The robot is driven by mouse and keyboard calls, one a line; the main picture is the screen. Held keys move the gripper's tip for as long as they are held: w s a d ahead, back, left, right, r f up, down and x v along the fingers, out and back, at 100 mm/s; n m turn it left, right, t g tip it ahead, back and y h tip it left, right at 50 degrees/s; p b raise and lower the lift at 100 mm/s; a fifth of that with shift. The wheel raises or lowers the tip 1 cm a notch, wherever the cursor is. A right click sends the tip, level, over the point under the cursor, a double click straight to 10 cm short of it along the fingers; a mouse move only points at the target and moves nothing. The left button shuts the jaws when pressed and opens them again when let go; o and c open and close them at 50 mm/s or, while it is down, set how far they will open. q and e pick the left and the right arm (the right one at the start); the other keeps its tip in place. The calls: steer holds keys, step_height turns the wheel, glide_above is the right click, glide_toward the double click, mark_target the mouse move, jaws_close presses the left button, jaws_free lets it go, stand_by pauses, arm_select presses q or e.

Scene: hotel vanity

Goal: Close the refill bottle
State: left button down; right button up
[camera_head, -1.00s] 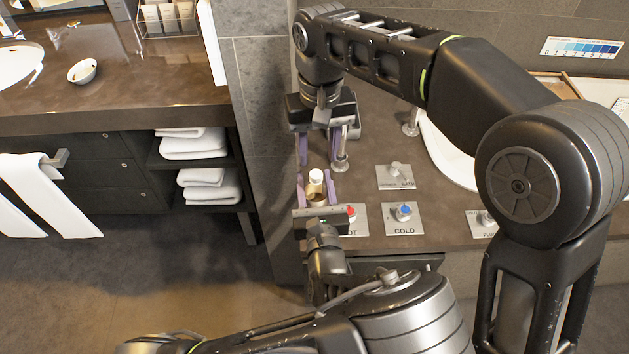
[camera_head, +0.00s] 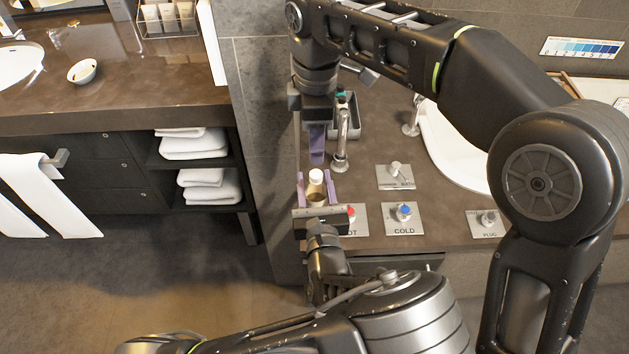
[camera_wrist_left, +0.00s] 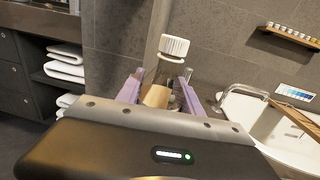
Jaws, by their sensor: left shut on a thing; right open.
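The refill bottle (camera_head: 316,192) is a small clear bottle with tan contents and a white cap on its neck. It stands upright between the purple fingers of my left gripper (camera_head: 317,189), which is shut on it. In the left wrist view the bottle (camera_wrist_left: 158,94) shows its ribbed white cap (camera_wrist_left: 174,46) sitting on top; how tight it is cannot be told. My right gripper (camera_head: 317,145) is open and empty, pointing down above and behind the bottle, apart from the cap. It shows edge-on, with one purple finger hiding the other.
A metal faucet (camera_head: 342,140) stands close to the right gripper. A grey tray (camera_head: 349,118) lies behind it. HOT and COLD control plates (camera_head: 404,226) sit right of the bottle on the brown counter (camera_head: 440,225). A white basin (camera_head: 452,150) is further right.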

mark_target(316, 174)
steer(key=shift+f, duration=4.05)
steer(key=shift+c, duration=0.3)
jaws_close()
